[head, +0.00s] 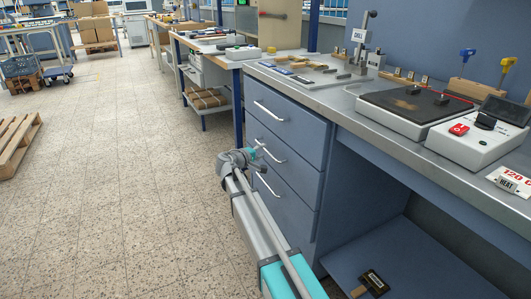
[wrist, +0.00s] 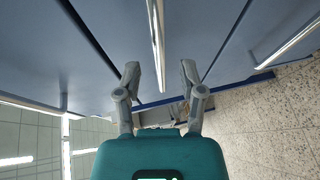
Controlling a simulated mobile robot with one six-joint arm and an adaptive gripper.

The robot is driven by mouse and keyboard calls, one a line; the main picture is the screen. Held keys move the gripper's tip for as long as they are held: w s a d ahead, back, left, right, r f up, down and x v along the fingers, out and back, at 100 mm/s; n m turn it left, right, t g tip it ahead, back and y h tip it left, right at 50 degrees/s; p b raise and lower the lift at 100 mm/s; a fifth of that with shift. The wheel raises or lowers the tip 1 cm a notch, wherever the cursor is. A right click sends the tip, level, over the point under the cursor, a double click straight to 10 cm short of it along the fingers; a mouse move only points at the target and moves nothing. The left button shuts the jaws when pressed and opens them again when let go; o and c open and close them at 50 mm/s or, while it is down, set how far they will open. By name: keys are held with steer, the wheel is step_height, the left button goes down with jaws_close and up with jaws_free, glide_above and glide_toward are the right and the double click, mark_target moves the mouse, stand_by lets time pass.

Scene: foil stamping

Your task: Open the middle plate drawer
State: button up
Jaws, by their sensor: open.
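The blue drawer unit has three stacked drawers, each with a silver bar handle, and all look shut. The middle drawer (head: 290,149) has its handle (head: 272,152) right by my gripper (head: 257,155). In the wrist view, my gripper (wrist: 160,72) is open, with one finger on each side of a silver bar handle (wrist: 156,35). The bar's near end reaches between the fingertips, with a gap on both sides; I cannot tell the exact depth. The top handle (head: 270,110) is above my gripper and the bottom handle (head: 266,185) is below it.
The grey worktop (head: 330,97) above holds a stamping plate tray and a heating unit (head: 478,138). A low blue shelf (head: 405,262) lies right of the drawers.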

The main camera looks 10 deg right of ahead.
steer(key=shift+x, duration=1.45)
jaws_close()
